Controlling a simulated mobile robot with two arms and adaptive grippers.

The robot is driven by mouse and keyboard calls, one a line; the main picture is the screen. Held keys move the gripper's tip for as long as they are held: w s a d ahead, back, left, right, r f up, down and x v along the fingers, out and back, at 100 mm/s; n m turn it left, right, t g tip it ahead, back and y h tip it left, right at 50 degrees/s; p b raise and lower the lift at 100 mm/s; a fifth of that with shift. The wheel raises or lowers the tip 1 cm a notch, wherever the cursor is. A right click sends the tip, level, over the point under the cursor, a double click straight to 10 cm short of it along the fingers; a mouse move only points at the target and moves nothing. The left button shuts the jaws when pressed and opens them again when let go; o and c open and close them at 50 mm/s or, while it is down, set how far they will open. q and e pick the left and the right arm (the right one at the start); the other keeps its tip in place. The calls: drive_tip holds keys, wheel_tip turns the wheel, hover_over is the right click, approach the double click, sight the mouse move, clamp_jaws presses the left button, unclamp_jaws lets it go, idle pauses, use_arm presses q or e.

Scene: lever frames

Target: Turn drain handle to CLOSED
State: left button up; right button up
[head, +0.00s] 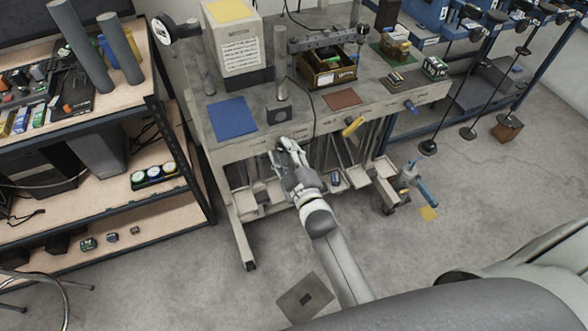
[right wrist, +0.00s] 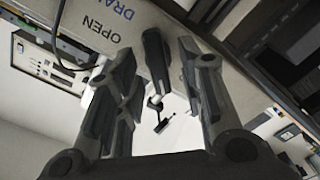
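The drain handle (right wrist: 154,60) is a black lever in the right wrist view. It stands out from a beige panel (right wrist: 150,18) printed "OPEN" and "DRAIN", the second word partly cut off by the frame edge. My right gripper (right wrist: 156,72) is open, with one finger on each side of the lever and a visible gap at both sides. In the head view my right gripper (head: 287,148) is at the front edge of the grey bench (head: 300,128) and hides most of the lever there. My left gripper is not in view.
A yellow handle (head: 353,126) and a blue handle (head: 409,106) stick out farther right on the bench front. A blue valve (head: 424,187) sits lower right. A shelf rack (head: 150,110) stands left. The floor in front is mostly clear.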

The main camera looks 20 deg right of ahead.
drive_tip(key=s, duration=1)
drive_tip(key=shift+d+r, duration=0.1)
drive_tip(key=s+a+f+m+g, duration=0.1)
drive_tip(key=s+f+g, duration=0.25)
drive_tip(key=f, duration=0.65)
drive_tip(key=s+f+m+g, duration=0.15)
drive_tip(key=s+f, duration=0.25)
drive_tip(key=f, duration=0.5)
drive_tip(key=s+a+f+m+g, duration=0.1)
drive_tip(key=s+f+g, duration=0.25)
drive_tip(key=f, duration=0.65)
drive_tip(key=s+d+f+m+g, duration=0.1)
drive_tip(key=s+d+f+g, duration=0.1)
drive_tip(key=s+f, duration=0.3)
drive_tip(key=s+d+f+m+g, duration=0.1)
drive_tip(key=s+d+f+g, duration=0.2)
drive_tip(key=s, duration=1)
drive_tip(key=s+d+f+m+g, duration=0.1)
drive_tip(key=s+d+f+g, duration=0.2)
drive_tip(key=s+f, duration=0.5)
drive_tip(key=shift+s+d+f+m+h, duration=0.3)
drive_tip(key=shift+s+m, duration=0.05)
drive_tip(key=shift+s, duration=0.55)
drive_tip(key=shift+g, duration=0.25)
